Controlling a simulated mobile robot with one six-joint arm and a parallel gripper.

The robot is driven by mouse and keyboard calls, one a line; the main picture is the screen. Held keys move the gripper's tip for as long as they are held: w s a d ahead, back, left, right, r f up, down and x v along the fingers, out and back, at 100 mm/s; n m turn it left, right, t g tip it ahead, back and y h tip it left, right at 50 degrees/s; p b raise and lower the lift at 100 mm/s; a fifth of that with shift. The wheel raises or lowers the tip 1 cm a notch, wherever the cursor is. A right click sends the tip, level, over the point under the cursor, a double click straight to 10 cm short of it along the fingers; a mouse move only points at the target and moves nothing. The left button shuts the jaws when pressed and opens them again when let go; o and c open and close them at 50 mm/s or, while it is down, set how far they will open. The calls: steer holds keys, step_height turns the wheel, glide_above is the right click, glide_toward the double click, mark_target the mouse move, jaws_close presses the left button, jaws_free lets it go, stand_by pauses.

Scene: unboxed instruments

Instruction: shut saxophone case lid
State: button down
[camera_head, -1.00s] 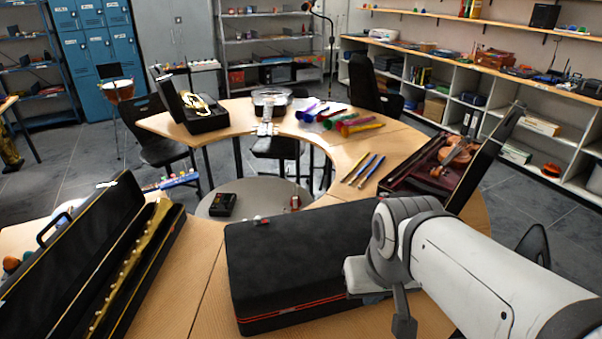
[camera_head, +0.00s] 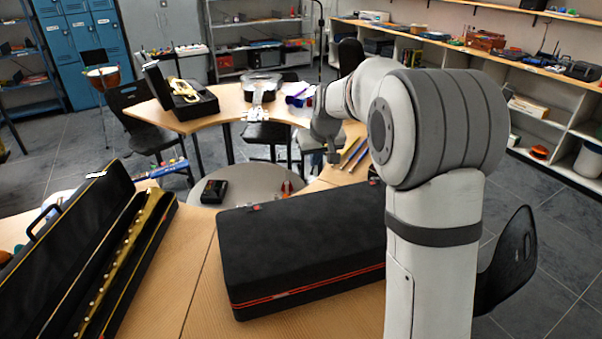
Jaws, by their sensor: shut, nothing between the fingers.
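A large black case with red piping (camera_head: 290,250) lies on the near table with its lid down; its right end is hidden behind my arm. I cannot tell for sure whether this is the saxophone case. To its left a long black case stands open, its lid (camera_head: 62,235) tilted up to the left and a straight gold keyed instrument (camera_head: 130,250) inside. My gripper (camera_head: 332,158) is small and dark, points down, and shows beyond the black case's far edge. It is shut and empty, apart from both cases.
An open case (camera_head: 200,105) with a brass instrument sits on the far left of the curved table. A round grey table (camera_head: 250,178) holds a small black box (camera_head: 214,191). Coloured tubes lie past my gripper. A chair (camera_head: 508,255) stands at right.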

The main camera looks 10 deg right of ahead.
steer(key=w+r+p+x, duration=0.1)
steer(key=w+p+x, duration=0.1)
steer(key=x, duration=1.5)
steer(key=shift+w+p, duration=0.45)
steer(key=shift+p, duration=0.4)
steer(key=shift+a+f, duration=0.1)
steer(key=shift+a, duration=0.05)
step_height(320, 180, down, 6)
steer(key=w+g+b, duration=0.1)
steer(key=b, duration=0.1)
steer(key=shift+w+a+f+b, duration=0.2)
steer(key=shift+w+b, duration=0.2)
